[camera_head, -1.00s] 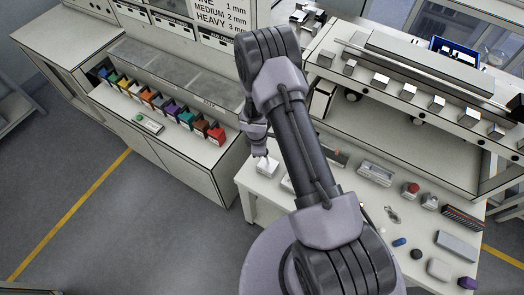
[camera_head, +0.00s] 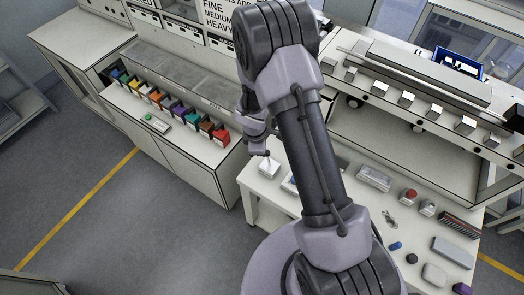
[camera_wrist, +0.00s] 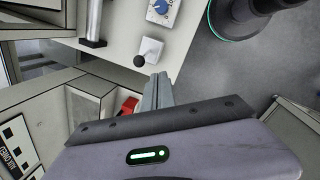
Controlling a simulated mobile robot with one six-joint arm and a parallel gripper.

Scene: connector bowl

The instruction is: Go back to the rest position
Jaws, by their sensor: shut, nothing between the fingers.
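My gripper (camera_head: 260,148) hangs above the left back corner of the white worktable (camera_head: 262,208), partly hidden behind my own arm in the head view. In the wrist view its two grey fingers (camera_wrist: 158,90) are together, with nothing between them. A small white block with a black ball-topped lever (camera_wrist: 149,52) shows just beyond the fingertips. The same block (camera_head: 268,167) sits on the table corner below the gripper in the head view. I cannot tell the exact gap between them. My arm is bent, with its elbow raised high.
A row of coloured bins (camera_head: 177,112) stands on the bench to the left. A rail shelf with metal blocks (camera_head: 407,99) is at the right. A red button (camera_head: 410,195) and several small parts lie on the table. The floor at left (camera_head: 150,220) is clear.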

